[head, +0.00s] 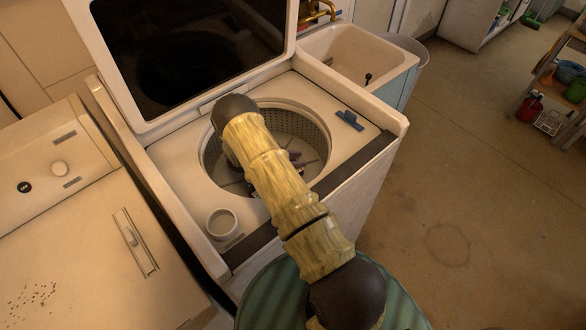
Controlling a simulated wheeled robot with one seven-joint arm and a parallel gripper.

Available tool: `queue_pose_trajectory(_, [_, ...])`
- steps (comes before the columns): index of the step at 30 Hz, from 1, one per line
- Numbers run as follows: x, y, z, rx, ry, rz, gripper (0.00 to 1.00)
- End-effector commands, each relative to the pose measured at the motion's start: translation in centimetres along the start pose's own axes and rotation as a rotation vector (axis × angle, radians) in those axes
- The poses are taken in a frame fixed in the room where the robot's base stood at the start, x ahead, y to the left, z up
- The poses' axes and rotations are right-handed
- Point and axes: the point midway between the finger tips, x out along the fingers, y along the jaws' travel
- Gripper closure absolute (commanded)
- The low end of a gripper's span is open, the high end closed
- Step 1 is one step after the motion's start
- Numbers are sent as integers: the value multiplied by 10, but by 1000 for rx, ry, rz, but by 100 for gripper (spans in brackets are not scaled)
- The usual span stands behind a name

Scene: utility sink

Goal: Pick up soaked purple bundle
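A small purple bundle (296,158) shows in the drum (318,124) of the open top-loading washer, just right of my arm. Only part of it is seen, as my arm covers the area beside it. My arm reaches from the bottom of the picture over the washer's front edge, with its far joint above the left back of the drum opening. My gripper is hidden behind my arm, so I cannot see its fingers or whether it touches the bundle.
The washer's lid (190,50) stands open behind the drum. A white cup (222,223) and a blue object (349,120) are on the washer's top. A utility sink (355,52) stands behind right. Another appliance (75,210) is at left.

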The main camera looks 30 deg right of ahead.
Motion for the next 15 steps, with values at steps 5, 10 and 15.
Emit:
queue_pose_trajectory(5, [0, 0, 0, 0, 0, 0, 100])
queue_pose_trajectory(10, [0, 0, -1, 1, 1, 0, 100])
queue_pose_trajectory(15, [-1, -1, -2, 1, 1, -1, 100])
